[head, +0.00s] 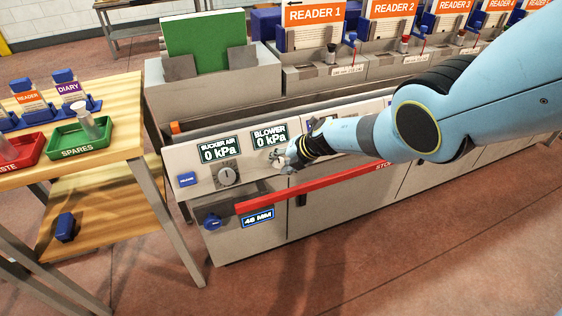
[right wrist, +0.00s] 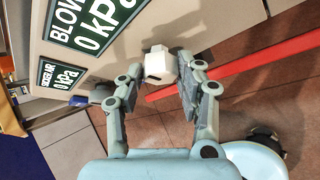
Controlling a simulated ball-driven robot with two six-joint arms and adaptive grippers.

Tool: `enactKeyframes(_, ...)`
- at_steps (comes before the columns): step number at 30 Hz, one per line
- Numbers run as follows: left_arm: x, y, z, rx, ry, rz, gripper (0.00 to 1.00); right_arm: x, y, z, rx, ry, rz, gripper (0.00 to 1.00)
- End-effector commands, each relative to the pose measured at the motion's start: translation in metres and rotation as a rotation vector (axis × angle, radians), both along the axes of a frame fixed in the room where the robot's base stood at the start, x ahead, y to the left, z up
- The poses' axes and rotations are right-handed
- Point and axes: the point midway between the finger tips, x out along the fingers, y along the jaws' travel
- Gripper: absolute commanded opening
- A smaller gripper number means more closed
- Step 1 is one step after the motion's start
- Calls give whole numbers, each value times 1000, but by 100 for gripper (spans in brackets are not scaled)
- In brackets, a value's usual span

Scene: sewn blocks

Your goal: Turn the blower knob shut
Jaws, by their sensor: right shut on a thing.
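The blower display (head: 270,135) on the sloped front panel reads 0 kPa; it also shows in the right wrist view (right wrist: 92,22). Below it, my right gripper (head: 282,160) is at the panel and hides most of the blower knob in the head view. In the right wrist view the pale blower knob (right wrist: 160,66) lies between the fingertips of my right gripper (right wrist: 157,76), which is shut on it. The knob's pointer mark is too small to read. My left gripper is not in view.
The sucker air display (head: 219,150) reads 0 kPa, with its own knob (head: 228,175) below it. A red bar (head: 325,188) runs along the front under my right arm. A wooden bench (head: 118,95) with a green spares tray (head: 80,139) stands at the left.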

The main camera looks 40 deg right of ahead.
Motion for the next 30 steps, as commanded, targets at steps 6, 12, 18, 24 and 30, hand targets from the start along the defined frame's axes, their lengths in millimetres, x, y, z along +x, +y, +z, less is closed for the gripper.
enactKeyframes(6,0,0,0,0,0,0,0,-1,0,-1,0,2,1,55)
enactKeyframes(12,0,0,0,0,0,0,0,-1,0,-1,0,1,0,58)
enactKeyframes(18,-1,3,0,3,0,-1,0,-2,-1,0,1,0,2,58)
enactKeyframes(24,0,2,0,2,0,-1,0,-7,-3,7,4,-5,6,58)
enactKeyframes(30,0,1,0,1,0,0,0,-19,-6,20,-1,0,5,58)
